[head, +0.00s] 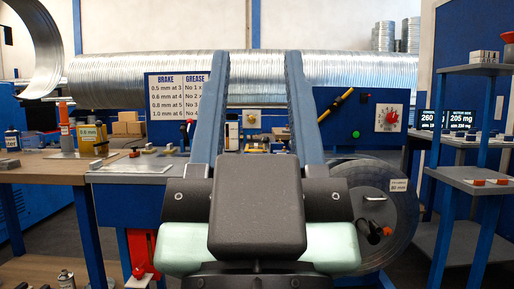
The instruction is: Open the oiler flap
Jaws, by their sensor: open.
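My gripper (264,54) fills the middle of the head view. Its two long blue fingers stand apart and reach up in front of the duct, with nothing seen between their tips. I cannot make out the oiler flap for sure. The blue machine (359,115) stands behind my gripper, with a red dial, a green button and a yellow-and-black handle on its panel. My gripper's dark palm and fingers hide the machine's middle. Small fittings, one with a round yellowish face (252,118), show between the fingers.
The long silver spiral duct (140,75) lies across the back. A round clear disc (400,220) with a dark handle (378,232) is at the lower right. A wooden bench (45,168) is at left, and a blue shelf rack (478,69) at right.

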